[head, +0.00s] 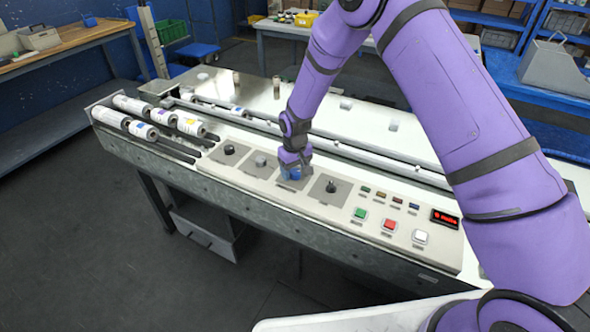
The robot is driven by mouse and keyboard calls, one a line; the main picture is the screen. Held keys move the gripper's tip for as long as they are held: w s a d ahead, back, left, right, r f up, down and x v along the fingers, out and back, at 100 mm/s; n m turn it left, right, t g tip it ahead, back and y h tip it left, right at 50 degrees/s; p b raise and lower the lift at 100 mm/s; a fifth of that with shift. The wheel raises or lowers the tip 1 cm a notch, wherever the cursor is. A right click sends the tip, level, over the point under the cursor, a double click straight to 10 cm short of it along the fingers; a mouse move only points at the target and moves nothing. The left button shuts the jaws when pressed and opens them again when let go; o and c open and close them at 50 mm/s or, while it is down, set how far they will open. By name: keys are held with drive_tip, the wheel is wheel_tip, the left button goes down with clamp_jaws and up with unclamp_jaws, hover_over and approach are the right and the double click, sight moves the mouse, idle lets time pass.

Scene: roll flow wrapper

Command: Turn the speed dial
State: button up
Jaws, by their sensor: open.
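The control panel (345,209) runs along the front of the machine and carries a row of dials on dark square plates. Two of them, a black dial (229,150) and a grey dial (260,160), are left of my gripper. Another black dial (331,187) is right of it. My gripper (293,171) points down at the third plate, and a blue knob-like part (290,175) shows at its fingertips. The gripper hides much of this spot, so contact cannot be told. The labels are too small to tell which is the speed dial. My gripper is open.
Green (361,213), red (389,225) and white (420,236) buttons sit right of the dials, near a red-lit display (444,218). Several film rolls (138,129) lie at the machine's left end. A long white rail (370,159) runs behind the panel.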

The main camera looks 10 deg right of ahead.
sight(295, 171)
wheel_tip(295, 171, up, 11)
idle(0.6)
